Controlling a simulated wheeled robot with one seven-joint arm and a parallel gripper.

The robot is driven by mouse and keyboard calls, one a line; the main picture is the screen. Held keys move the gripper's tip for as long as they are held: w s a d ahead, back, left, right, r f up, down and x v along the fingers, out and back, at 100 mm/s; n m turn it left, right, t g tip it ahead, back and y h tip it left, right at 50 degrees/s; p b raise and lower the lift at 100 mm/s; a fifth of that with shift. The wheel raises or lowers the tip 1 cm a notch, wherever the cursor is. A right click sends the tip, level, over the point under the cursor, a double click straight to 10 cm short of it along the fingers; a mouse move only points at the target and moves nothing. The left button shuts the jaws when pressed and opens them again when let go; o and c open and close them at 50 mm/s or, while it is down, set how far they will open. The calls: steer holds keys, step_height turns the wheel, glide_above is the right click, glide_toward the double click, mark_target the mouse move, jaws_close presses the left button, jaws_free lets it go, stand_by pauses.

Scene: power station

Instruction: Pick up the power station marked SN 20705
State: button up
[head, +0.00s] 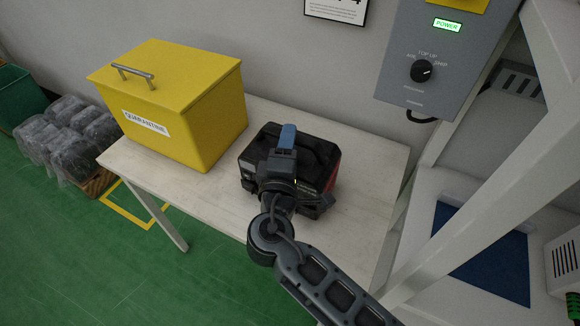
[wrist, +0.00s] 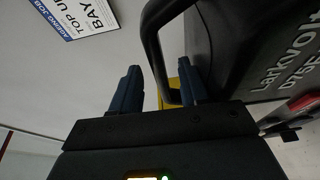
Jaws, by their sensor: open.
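The power station (head: 322,150) is a black case with red at its right end, standing on the table. In the wrist view its body (wrist: 265,45) fills the right side, with "Larkvolt" lettering and part of a model name; I cannot read a serial number. Its dark carry handle (wrist: 149,35) passes between my fingers in the picture; I cannot tell if it lies fully within the jaws. My gripper (head: 288,135) is above the power station, its blue fingers open, and hides part of the case. The fingers also show in the wrist view (wrist: 158,75).
A yellow quarantine bin (head: 200,110) with a lid handle stands left on the pale table (head: 225,190). A grey control box (head: 425,50) with a dial and lit POWER sign hangs on the wall at right. A white frame post (head: 470,200) stands right of the table.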

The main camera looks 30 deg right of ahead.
jaws_close()
stand_by(0.3)
stand_by(1.0)
steer(key=shift+r, duration=0.25)
